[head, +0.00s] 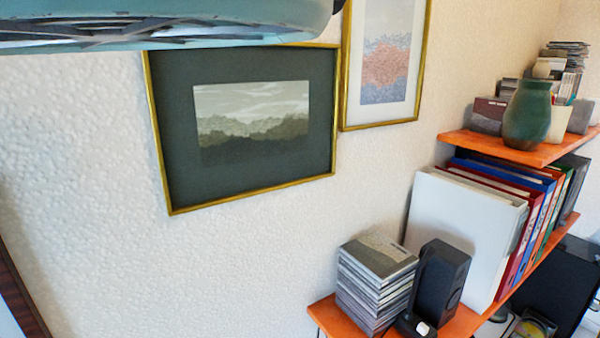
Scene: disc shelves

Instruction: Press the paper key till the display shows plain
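No paper key and no display can be made out in the head view. My gripper is not in view. A teal, glossy part crosses the top left corner close to the camera; I cannot tell what it belongs to.
A lower orange shelf (465,322) holds stacked disc cases (375,285), a black speaker (440,282), a white binder (462,235) and coloured folders. An upper shelf (500,147) holds a green vase (527,115). Framed pictures (250,125) hang on the wall. A black object (560,285) stands lower right.

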